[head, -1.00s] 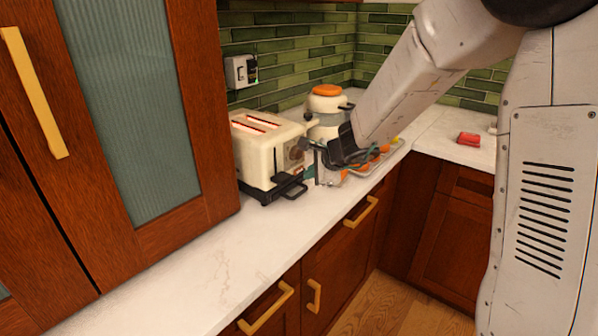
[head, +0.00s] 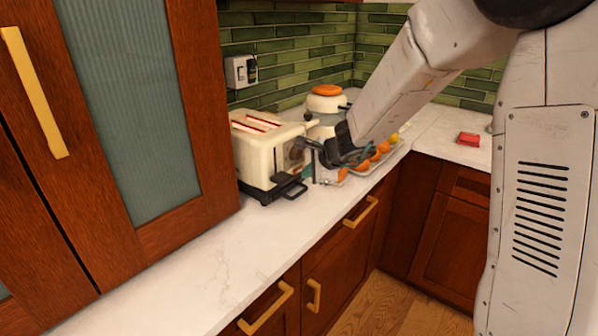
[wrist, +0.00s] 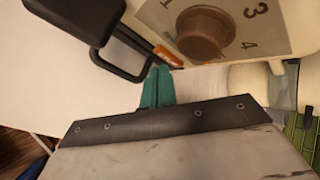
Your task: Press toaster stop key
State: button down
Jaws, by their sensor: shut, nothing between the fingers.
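The cream toaster (head: 262,152) stands on the counter with its two slots on top and its control end facing my gripper. In the wrist view its panel shows a brown round knob (wrist: 205,32) with numbers around it. An orange key (wrist: 168,56) sits below the knob, beside the black lever handle (wrist: 110,45). My gripper (wrist: 158,84) is shut and empty. Its green fingertips are just short of the orange key in the picture; I cannot tell if they touch it. In the head view my gripper (head: 308,158) is close to the toaster's control end.
A white jar with an orange lid (head: 327,91) stands behind the toaster. A tray (head: 368,170) with several orange fruits lies past my gripper. A red object (head: 468,139) is on the far counter. The counter (head: 190,258) in front of the toaster is clear.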

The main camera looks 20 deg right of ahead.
jog(key=shift+w+a, duration=0.25)
jog(key=shift+w, duration=0.1)
dwell(0.7)
jog(key=shift+s+d, duration=0.5)
jog(key=shift+s, duration=0.15)
dwell(0.3)
jog(key=shift+s+d, duration=0.75)
jog(key=shift+s, duration=0.3)
jog(key=shift+s+d, duration=0.7)
jog(key=shift+s, duration=0.3)
jog(key=shift+a, duration=0.1)
